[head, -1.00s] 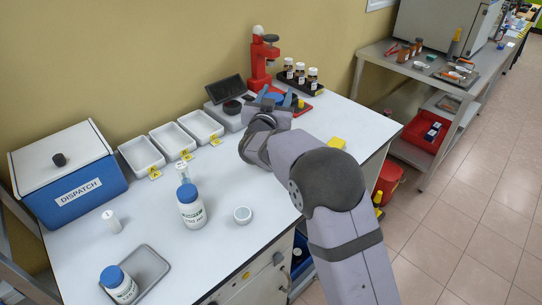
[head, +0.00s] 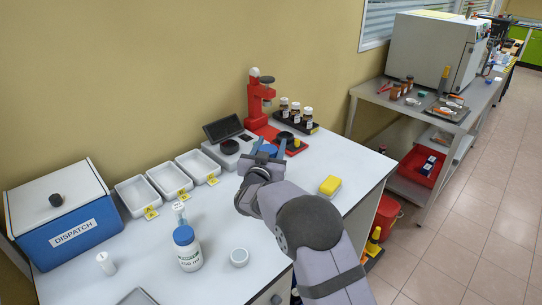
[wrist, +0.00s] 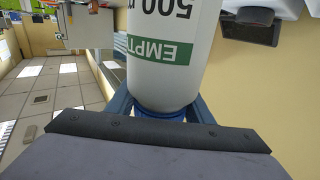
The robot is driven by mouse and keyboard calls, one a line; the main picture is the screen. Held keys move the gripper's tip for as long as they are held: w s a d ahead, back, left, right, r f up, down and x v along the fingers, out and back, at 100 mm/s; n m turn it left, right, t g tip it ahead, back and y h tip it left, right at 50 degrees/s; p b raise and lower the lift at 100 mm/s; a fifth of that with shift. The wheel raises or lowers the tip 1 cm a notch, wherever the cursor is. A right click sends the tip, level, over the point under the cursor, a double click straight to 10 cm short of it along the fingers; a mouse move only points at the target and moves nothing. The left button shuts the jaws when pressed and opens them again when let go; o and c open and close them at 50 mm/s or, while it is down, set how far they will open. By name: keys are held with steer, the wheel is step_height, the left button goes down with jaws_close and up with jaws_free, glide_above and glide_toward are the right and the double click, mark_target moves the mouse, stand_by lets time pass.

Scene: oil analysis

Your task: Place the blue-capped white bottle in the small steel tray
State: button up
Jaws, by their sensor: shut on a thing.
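A blue-capped white bottle (wrist: 165,55) with a green label reading "EMPT…" and "500" fills the middle of the wrist view. My gripper (wrist: 160,108) is shut on it at its blue cap. In the head view my gripper (head: 268,153) is over the back part of the bench, and the held bottle's white body is hidden there. Another blue-capped white bottle (head: 187,250) stands upright on the bench at left. A small grey tray (head: 137,298) is cut off by the bottom edge, with only its far rim showing.
A blue dispatch box (head: 75,240) and several white trays (head: 167,184) line the wall. A scale (head: 228,150), a red press (head: 259,98) and brown bottles (head: 296,113) stand behind.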

steer(key=shift+f+p, duration=0.35)
steer(key=shift+f, duration=1.5)
steer(key=shift+f, duration=0.15)
steer(key=o, duration=1.3)
steer(key=s+b, duration=0.1)
steer(key=s, duration=0.3)
steer(key=s+a+b, duration=0.1)
steer(key=s, duration=0.3)
steer(key=s+a, duration=0.1)
steer(key=s, duration=0.2)
steer(key=shift+s+a+b, duration=0.15)
steer(key=shift+s+b, duration=0.25)
